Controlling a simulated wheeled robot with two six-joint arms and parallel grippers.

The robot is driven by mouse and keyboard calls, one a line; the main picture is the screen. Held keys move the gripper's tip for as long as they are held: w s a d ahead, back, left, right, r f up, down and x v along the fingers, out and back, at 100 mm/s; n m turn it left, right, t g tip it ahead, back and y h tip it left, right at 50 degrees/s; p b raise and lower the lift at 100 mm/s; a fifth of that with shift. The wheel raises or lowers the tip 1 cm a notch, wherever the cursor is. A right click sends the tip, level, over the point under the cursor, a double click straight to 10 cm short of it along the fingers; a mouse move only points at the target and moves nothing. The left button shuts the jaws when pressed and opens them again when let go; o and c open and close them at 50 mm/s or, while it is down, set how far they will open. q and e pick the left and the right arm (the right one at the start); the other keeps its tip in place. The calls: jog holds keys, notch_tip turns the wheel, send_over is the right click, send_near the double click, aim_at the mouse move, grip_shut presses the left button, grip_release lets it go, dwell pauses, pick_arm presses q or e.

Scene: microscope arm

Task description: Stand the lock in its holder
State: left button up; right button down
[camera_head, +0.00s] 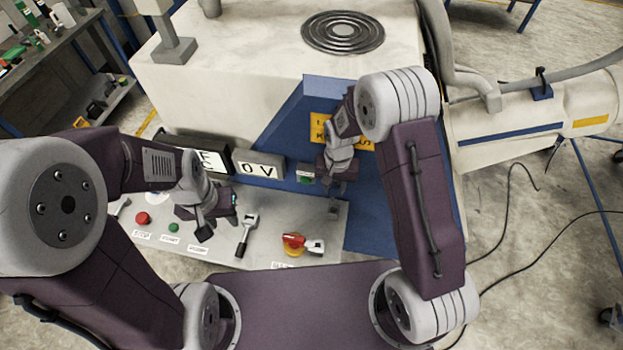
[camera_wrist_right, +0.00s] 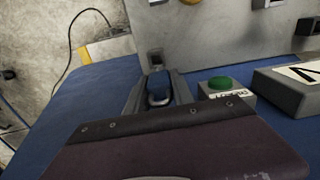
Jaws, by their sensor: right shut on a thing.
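My right gripper (camera_head: 336,187) is above the right end of the grey control panel. In the right wrist view its two grey fingers (camera_wrist_right: 157,98) are shut on the lock (camera_wrist_right: 157,84), which is blue with a rounded silver part. In the head view the lock is too small and covered to make out clearly. A small dark box that looks like the holder (camera_wrist_right: 155,58) shows just beyond the fingertips; in the head view it is a small grey block (camera_head: 333,211). I cannot tell whether lock and holder touch. My left gripper (camera_head: 218,219) is over the panel's left part, apparently open and empty.
The control panel (camera_head: 320,240) carries a red button (camera_head: 142,218), a small green button (camera_head: 174,227), a lever (camera_head: 246,236) and a red-yellow switch (camera_head: 294,243). Behind it stand a "0 V" display (camera_head: 259,164) and a green-button box (camera_head: 306,175). A blue housing (camera_head: 375,220) lies right.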

jog(key=shift+s+d+r, duration=0.2)
jog(key=shift+d+r, duration=0.1)
jog(key=shift+d, duration=0.15)
jog(key=shift+s+a, duration=0.1)
jog(key=shift+s, duration=0.1)
pick_arm(q)
jog(key=shift+s+a+r, duration=0.25)
jog(key=shift+a+r, duration=0.1)
jog(key=shift+r, duration=0.05)
pick_arm(e)
jog(key=shift+w, duration=0.1)
